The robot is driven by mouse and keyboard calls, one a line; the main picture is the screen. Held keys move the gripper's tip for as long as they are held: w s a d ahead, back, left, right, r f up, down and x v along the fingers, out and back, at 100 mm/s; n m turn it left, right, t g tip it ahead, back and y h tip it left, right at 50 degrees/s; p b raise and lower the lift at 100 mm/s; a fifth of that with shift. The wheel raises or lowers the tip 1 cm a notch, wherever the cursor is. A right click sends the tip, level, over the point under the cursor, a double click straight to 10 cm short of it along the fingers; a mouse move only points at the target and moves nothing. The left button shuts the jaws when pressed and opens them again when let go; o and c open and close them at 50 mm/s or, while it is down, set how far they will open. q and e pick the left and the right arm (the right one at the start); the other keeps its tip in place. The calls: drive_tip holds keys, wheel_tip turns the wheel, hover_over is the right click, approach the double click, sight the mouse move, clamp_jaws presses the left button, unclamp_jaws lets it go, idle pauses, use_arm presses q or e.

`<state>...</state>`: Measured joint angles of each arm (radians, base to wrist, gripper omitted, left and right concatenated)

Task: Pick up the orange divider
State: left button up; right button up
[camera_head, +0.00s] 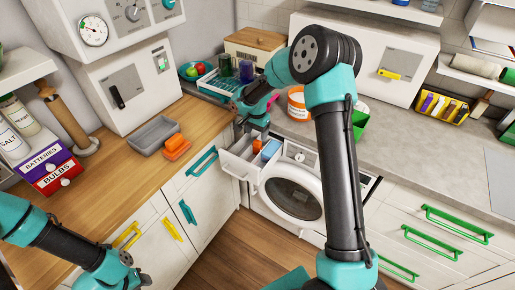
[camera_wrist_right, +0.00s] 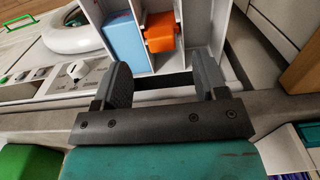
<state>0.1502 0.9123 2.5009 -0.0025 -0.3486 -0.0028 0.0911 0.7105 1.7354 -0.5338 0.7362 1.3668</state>
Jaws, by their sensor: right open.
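The orange divider (camera_wrist_right: 160,32) is a small block-like piece in the pulled-out white drawer, between a blue block (camera_wrist_right: 124,42) and an empty white compartment. In the head view the orange divider (camera_head: 257,146) shows in the same drawer, at the upper left of the washing machine. My right gripper (camera_wrist_right: 163,80) is open and empty at the drawer's near edge, its fingers apart on either side of the orange divider's line and short of it. In the head view my right gripper (camera_head: 243,128) is partly hidden by its own wrist. My left gripper is outside the head view.
The white drawer (camera_head: 236,166) has thin upright walls between compartments. The washing machine (camera_head: 295,190) stands below it. A green container (camera_head: 360,122) stands on the right counter.

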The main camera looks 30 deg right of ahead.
sight(257, 142)
drive_tip(key=shift+f, duration=0.1)
wheel_tip(257, 142, down, 5)
drive_tip(key=shift+w+d, duration=0.1)
idle(0.3)
clamp_jaws()
idle(0.7)
wheel_tip(257, 142, up, 10)
idle(0.6)
idle(0.4)
